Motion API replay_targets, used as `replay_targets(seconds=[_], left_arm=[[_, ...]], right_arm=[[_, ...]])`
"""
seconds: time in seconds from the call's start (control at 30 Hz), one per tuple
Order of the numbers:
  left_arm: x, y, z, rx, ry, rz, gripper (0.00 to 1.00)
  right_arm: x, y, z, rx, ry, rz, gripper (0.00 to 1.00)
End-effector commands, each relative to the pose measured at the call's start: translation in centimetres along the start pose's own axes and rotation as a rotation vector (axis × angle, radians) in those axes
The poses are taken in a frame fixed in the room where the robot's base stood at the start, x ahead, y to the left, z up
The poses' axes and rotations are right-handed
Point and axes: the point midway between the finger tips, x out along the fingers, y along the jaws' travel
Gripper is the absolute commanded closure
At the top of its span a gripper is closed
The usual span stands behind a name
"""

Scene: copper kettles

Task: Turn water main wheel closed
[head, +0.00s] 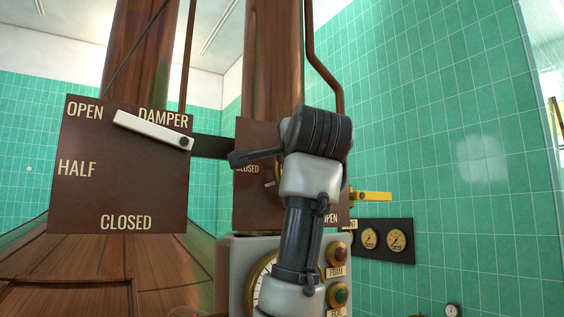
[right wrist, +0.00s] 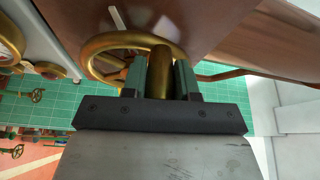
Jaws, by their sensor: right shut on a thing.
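The brass wheel (right wrist: 100,44) shows in the right wrist view, in front of a brown panel with a pale pointer line. A thick brass grip (right wrist: 160,72) stands at its near rim. My right gripper (right wrist: 160,80) is shut on this grip, one finger on each side. In the head view my right arm covers most of the wheel; only a small brass bit (head: 271,183) shows. The wheel's brown panel (head: 252,208) has a partly covered "CLOSED" at upper left and "OPEN" at lower right. The wheel's exact turn cannot be told. My left gripper is not in view.
A brown damper board (head: 90,195) with a white lever (head: 150,130) stands left of my arm. A grey console (head: 233,262) with a dial and buttons is below. A yellow handle (head: 375,196) and a gauge panel (head: 383,240) are right, before the green tiled wall.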

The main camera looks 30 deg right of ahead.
Motion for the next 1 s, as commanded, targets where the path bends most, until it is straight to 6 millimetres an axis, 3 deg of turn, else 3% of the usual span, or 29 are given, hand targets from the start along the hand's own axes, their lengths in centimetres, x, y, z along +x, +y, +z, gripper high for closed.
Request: replay_targets(seconds=[0.03, 0.4, 1.0], left_arm=[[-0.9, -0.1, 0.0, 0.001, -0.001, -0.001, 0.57], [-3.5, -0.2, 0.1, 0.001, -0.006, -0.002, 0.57], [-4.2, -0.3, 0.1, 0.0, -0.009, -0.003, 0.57]], right_arm=[[-0.2, -0.9, -0.3, 0.039, 0.001, 0.011, 1.0], [0.0, -2.1, -1.3, 0.258, 0.002, 0.104, 1.0], [0.2, -2.2, -1.7, 0.337, 0.004, 0.138, 1.0]])
